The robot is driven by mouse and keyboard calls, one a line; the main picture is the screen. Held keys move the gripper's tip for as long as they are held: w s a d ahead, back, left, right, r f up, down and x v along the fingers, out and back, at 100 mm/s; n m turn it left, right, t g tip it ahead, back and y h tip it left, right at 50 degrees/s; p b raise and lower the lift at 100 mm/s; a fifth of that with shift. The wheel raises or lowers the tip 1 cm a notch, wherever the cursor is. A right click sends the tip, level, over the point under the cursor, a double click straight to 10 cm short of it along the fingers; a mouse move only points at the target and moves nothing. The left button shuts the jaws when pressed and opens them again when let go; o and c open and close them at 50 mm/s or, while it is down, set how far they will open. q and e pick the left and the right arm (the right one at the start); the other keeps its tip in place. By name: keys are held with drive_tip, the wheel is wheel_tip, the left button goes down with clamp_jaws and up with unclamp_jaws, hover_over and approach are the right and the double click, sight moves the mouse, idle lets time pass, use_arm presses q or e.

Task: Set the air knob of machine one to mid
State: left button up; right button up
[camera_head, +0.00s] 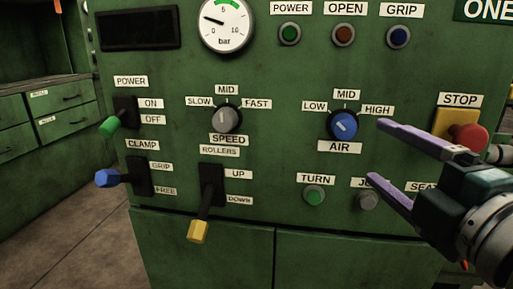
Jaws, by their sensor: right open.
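The blue air knob (343,126) sits on the green front panel of machine one (270,160), above the AIR label (339,147). LOW, MID and HIGH labels stand around it. Its white mark slants to the upper left, toward the LOW side. My right gripper (376,151) comes in from the right with two purple fingers spread apart. It is open and empty. In the picture its fingertips lie just right of the knob and lower right of it, apart from it. My left gripper is not in view.
A grey speed knob (226,120) is to the left. Levers with green (110,126), blue (108,178) and yellow (198,231) ends stick out at left. A red stop button (468,137) is at right, partly behind my gripper. Turn button (314,195) and jog button (367,200) lie below.

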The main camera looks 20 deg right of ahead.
sight(348, 130)
drive_tip(key=w, duration=0.3)
drive_tip(key=w+d, duration=0.1)
drive_tip(key=w, duration=0.2)
drive_tip(key=w+b, duration=0.1)
drive_tip(key=w, duration=0.2)
drive_tip(key=shift+w+d+r, duration=0.1)
drive_tip(key=shift+w+d, duration=0.05)
drive_tip(key=shift+d, duration=0.2)
clamp_jaws()
